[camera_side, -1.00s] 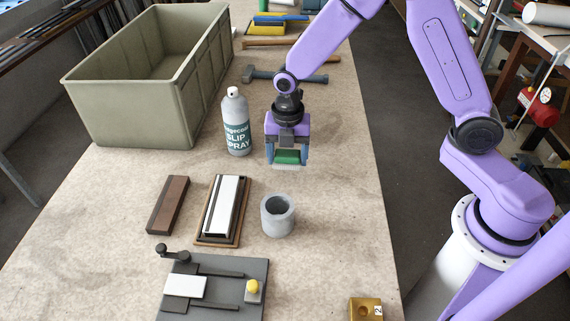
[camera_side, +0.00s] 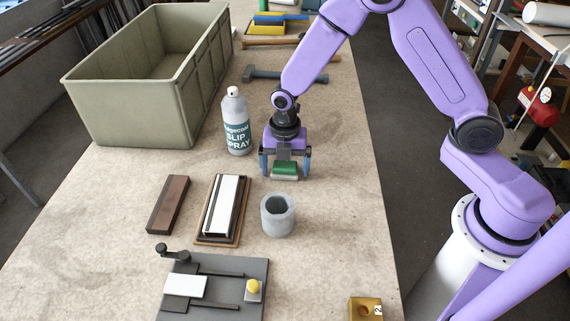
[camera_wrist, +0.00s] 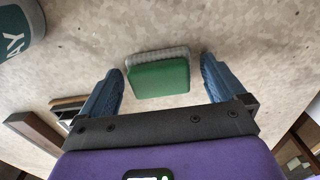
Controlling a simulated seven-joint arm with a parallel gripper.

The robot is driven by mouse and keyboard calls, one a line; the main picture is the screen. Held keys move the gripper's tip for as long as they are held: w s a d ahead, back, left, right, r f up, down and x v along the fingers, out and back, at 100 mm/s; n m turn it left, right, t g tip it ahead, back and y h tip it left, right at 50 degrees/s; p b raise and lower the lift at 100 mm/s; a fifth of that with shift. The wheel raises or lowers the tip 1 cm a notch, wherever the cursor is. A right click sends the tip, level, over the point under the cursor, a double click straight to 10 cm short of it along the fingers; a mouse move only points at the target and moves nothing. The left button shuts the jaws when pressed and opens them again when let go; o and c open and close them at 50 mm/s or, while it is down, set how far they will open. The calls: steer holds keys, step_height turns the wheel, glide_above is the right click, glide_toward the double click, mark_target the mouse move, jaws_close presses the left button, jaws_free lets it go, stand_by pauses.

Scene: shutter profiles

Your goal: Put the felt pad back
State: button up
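The felt pad, a green block with a pale grey layer (camera_side: 285,168), appears to rest on the table just right of the spray bottle. In the wrist view the pad (camera_wrist: 158,77) lies between my fingers with a clear gap on each side. My gripper (camera_side: 285,175) is open and low over the pad, its blue fingers straddling it without touching. The open fingers also show in the wrist view (camera_wrist: 161,68).
The spray bottle (camera_side: 236,125) stands close left of my gripper. A large crate (camera_side: 125,105) is back left.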

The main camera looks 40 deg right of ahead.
mark_target(285, 164)
steer(key=shift+r, duration=0.1)
step_height(285, 164, up, 12)
steer(key=s+d+r+m, duration=0.1)
steer(key=s+d+m, duration=0.2)
steer(key=s, duration=0.6)
steer(key=s+d+r+m, duration=0.2)
steer(key=s+m, duration=0.4)
steer(key=s, duration=0.3)
steer(key=s+d+r+m, duration=0.1)
steer(key=s+d+m, duration=0.2)
steer(key=s, duration=0.6)
steer(key=shift+s+d+r+m, duration=0.25)
steer(key=shift+d+r+m, duration=0.15)
steer(key=shift+m, duration=0.8)
stand_by(0.3)
